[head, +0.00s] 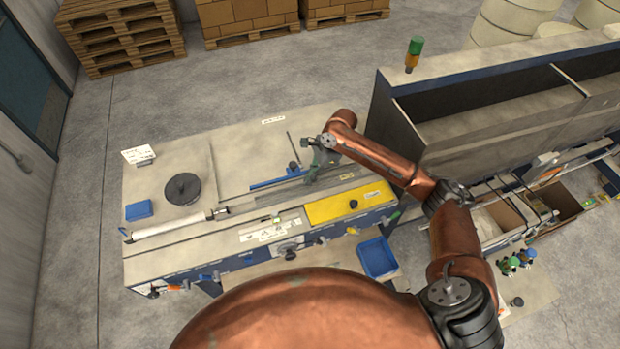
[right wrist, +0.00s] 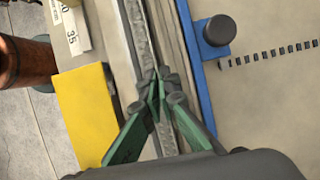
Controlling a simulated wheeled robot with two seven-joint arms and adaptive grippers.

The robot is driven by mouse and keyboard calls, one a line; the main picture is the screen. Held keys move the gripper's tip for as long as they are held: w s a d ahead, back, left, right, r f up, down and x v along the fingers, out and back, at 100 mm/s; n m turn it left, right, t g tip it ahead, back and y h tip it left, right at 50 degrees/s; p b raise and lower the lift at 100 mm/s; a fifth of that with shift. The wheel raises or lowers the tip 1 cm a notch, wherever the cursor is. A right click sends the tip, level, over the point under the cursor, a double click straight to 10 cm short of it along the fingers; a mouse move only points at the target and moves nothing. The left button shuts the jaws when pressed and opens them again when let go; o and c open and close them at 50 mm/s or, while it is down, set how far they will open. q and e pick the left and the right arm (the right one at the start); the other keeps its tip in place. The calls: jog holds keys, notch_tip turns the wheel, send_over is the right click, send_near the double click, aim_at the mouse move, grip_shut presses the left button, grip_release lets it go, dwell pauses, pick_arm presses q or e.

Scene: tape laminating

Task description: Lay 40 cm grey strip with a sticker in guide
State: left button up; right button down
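My right gripper (head: 312,172) is over the middle of the bench, just right of the blue bar. In the right wrist view its green fingers (right wrist: 158,86) are drawn together with the grey strip (right wrist: 141,30) between their tips. The speckled strip runs on above and below the fingers, along the grey guide rails (right wrist: 165,32). In the head view the guide (head: 270,199) is a long grey track behind the yellow block. I cannot make out a sticker on the strip, nor whether the strip is fully down in the guide. My left gripper does not show.
The yellow block (head: 345,205) stands in front of the guide, and the blue bar (head: 275,183) lies behind it. A white roll (head: 168,228), black disc (head: 183,189) and blue box (head: 139,210) are at left. A tall machine (head: 490,105) stands at right.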

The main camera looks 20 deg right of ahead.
jog(key=shift+s+f, duration=0.25)
jog(key=shift+f, duration=0.2)
dwell(0.4)
jog(key=c, duration=2.7)
grip_release()
jog(key=o, duration=0.5)
jog(key=shift+s+f, duration=0.1)
jog(key=shift+s, duration=0.05)
jog(key=shift+o, duration=0.6)
jog(key=shift+w, duration=0.2)
jog(key=shift+w+d+r, duration=0.1)
jog(key=shift+w+r, duration=0.05)
jog(key=shift+r, duration=3.15)
